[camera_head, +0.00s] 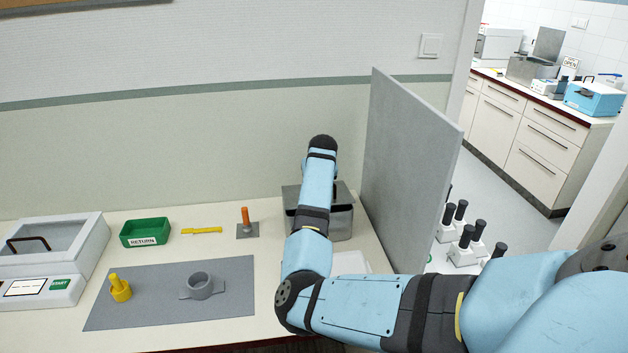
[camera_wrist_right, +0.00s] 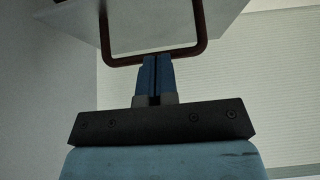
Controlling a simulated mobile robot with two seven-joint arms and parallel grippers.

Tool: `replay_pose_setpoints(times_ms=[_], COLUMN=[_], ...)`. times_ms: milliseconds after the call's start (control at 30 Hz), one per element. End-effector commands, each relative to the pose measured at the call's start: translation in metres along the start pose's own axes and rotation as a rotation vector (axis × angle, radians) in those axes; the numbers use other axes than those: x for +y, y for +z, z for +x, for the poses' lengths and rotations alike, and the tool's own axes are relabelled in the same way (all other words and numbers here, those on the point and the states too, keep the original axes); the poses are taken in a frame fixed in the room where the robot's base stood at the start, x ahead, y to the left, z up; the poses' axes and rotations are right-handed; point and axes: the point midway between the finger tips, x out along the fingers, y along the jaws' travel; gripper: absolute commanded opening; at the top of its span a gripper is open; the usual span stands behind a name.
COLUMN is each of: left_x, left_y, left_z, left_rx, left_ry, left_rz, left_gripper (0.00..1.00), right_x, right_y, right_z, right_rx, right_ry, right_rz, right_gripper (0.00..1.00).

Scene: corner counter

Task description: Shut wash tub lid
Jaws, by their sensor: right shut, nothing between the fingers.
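The grey metal wash tub (camera_head: 340,222) stands on the counter against the wall, mostly hidden behind my right arm. In the head view I cannot make out its lid or how far it is open. My right gripper is hidden by its own arm there. In the right wrist view my right gripper (camera_wrist_right: 156,62) is shut and empty, its fingertips at the lower bar of a dark red-brown handle (camera_wrist_right: 190,50). The handle is on a pale lid plate (camera_wrist_right: 235,12). I cannot tell whether fingers and bar touch. My left gripper is out of view.
A grey upright panel (camera_head: 410,165) stands close to the right of the tub. To the left are an orange peg (camera_head: 245,217), a yellow bar (camera_head: 201,231), a green RETURN bin (camera_head: 145,232), a grey mat (camera_head: 150,305) and a white lidded machine (camera_head: 45,262).

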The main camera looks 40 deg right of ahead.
Motion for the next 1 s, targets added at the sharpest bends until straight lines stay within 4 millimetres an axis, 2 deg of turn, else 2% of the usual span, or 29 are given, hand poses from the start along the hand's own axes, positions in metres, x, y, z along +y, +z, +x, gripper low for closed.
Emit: replay_pose_setpoints(times_ms=[400, 1000], left_x=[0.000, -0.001], left_y=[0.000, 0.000], left_z=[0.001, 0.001], left_rx=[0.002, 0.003], left_ry=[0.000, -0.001], left_rz=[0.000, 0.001], left_gripper=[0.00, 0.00], right_x=[0.002, 0.001], right_y=[0.011, 0.012], right_z=[0.012, 0.013], right_rx=[0.107, 0.131], right_ry=[0.001, 0.000], right_rz=[0.000, 0.000], right_gripper=[0.00, 0.00])
